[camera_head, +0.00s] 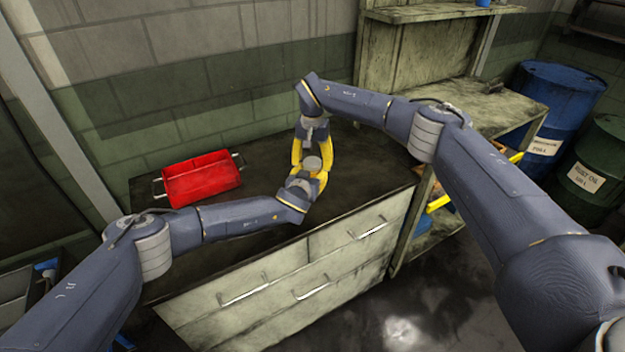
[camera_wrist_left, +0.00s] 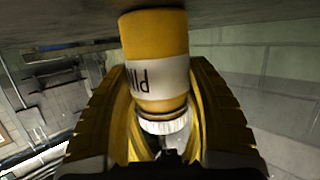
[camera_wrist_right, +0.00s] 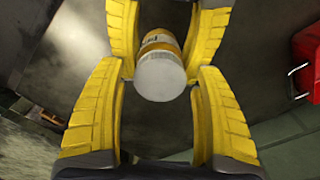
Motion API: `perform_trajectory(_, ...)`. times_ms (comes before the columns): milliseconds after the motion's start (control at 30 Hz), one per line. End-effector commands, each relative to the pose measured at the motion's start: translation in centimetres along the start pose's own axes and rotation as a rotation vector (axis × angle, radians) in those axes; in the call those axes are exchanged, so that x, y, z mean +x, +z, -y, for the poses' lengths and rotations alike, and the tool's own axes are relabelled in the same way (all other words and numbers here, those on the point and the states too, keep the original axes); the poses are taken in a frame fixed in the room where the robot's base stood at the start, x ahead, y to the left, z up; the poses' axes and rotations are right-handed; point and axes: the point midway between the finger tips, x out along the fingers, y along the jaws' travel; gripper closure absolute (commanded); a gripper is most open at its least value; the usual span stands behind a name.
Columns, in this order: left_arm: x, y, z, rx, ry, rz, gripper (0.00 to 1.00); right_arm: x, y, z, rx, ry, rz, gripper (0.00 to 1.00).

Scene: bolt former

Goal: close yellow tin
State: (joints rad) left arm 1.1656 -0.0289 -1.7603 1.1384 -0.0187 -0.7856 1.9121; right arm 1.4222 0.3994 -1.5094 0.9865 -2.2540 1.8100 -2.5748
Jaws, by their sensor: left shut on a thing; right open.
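The yellow tin with a white label band (camera_wrist_left: 158,80) stands on the dark cabinet top. A white ridged lid (camera_wrist_right: 160,78) sits on its top end; how tightly it is seated cannot be told. In the head view the lid (camera_head: 312,163) shows between the grippers. My left gripper (camera_wrist_left: 157,72) is shut on the tin's sides; the tin appears upside down in that wrist view. My right gripper (camera_wrist_right: 164,68) is open above the tin, its fingers apart on either side of the lid, with a gap visible.
A red tray with metal handles (camera_head: 200,179) lies on the cabinet top (camera_head: 255,240) to the left. A wall stands behind. A wooden shelf unit (camera_head: 490,108) is to the right, with blue (camera_head: 560,95) and green drums (camera_head: 598,170) beyond. The cabinet top right of the grippers is clear.

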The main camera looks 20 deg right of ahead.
Motion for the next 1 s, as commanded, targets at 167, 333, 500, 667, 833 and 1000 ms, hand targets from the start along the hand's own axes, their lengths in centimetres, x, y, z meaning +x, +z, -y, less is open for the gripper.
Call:
perform_trajectory(167, -0.01, 0.15, 0.04, 0.0, -0.001, 0.002, 1.0, 0.1, 0.0, 0.0, 0.0, 0.0, 0.0, 0.3)
perform_trajectory(333, -0.01, 0.15, 0.04, 0.0, -0.001, 0.002, 1.0, 0.09, 0.0, -0.01, 0.0, 0.0, 0.0, 0.32)
perform_trajectory(500, -0.01, 0.15, 0.04, 0.0, -0.001, 0.002, 1.0, 0.09, 0.0, -0.01, 0.0, 0.0, 0.0, 0.52)
perform_trajectory(667, -0.01, 0.15, 0.04, 0.0, 0.0, 0.002, 1.0, 0.09, 0.0, -0.01, 0.0, 0.0, 0.0, 0.7)
perform_trajectory(833, -0.01, 0.15, 0.04, 0.0, -0.001, 0.002, 1.0, 0.09, 0.0, -0.02, 0.0, 0.0, 0.0, 0.9)
perform_trajectory(1000, -0.01, 0.15, 0.04, 0.0, -0.001, 0.002, 1.0, 0.09, -0.01, -0.03, 0.0, 0.0, 0.0, 0.48)
